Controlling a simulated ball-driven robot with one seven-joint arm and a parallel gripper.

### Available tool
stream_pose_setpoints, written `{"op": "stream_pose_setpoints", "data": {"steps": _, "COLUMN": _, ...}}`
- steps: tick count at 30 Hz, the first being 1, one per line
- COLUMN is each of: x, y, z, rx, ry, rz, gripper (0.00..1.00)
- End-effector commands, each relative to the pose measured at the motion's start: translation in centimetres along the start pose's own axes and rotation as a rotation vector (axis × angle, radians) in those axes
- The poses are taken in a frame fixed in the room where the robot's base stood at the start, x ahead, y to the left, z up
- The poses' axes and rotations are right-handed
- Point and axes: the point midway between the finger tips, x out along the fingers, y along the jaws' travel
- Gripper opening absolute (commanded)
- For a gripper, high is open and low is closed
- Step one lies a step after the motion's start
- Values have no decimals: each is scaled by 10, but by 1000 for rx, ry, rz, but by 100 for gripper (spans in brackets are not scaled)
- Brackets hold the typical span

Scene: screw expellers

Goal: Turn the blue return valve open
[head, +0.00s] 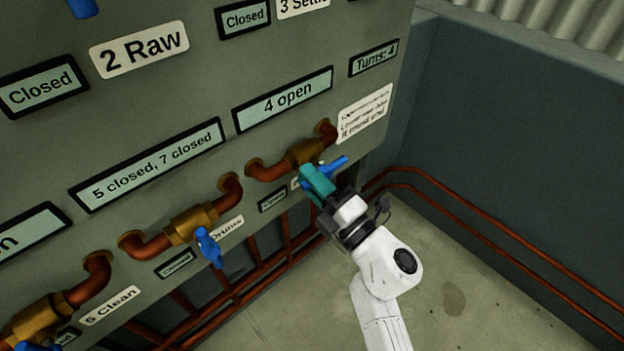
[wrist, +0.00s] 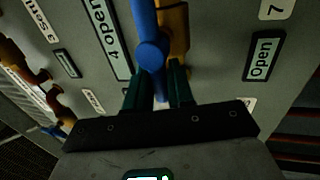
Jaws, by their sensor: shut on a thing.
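The right-hand brass valve (head: 306,152) on the grey panel has a blue handle (head: 335,164), which slants up to the right, roughly along its pipe. My gripper (head: 316,182), with teal fingers, is at this handle and hides part of it. In the wrist view the two dark green fingers (wrist: 158,88) are shut on the blue handle (wrist: 148,40), one on each side. The brass body (wrist: 176,35) shows behind it. The small display by this valve reads "Open" (wrist: 263,56). A label beside it shows "7" (wrist: 277,9); the rest is cut off.
A middle valve (head: 190,222) with a hanging blue handle (head: 208,247) and another valve (head: 36,318) are further left. Displays above read "5 closed, 7 closed" (head: 150,165), "4 open" (head: 285,98) and "Turns: 4" (head: 374,58). Copper pipes (head: 500,250) run along the right wall; the floor there is clear.

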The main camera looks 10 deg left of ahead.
Motion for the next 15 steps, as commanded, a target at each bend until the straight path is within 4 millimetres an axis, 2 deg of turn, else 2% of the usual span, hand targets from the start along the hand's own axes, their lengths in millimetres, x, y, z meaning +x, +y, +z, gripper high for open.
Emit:
{"op": "stream_pose_setpoints", "data": {"steps": 1, "x": -1, "y": -3, "z": -1, "rx": 0, "ry": 1, "rz": -5, "gripper": 0}}
{"op": "stream_pose_setpoints", "data": {"steps": 2, "x": -1, "y": -3, "z": -1, "rx": 0, "ry": 1, "rz": -5, "gripper": 23}}
{"op": "stream_pose_setpoints", "data": {"steps": 6, "x": -1, "y": -3, "z": -1, "rx": 1, "ry": 1, "rz": -4, "gripper": 37}}
{"op": "stream_pose_setpoints", "data": {"steps": 7, "x": -1, "y": -2, "z": -1, "rx": 1, "ry": 1, "rz": -4, "gripper": 39}}
{"op": "stream_pose_setpoints", "data": {"steps": 15, "x": -2, "y": -1, "z": 0, "rx": 1, "ry": 0, "rz": -2, "gripper": 39}}
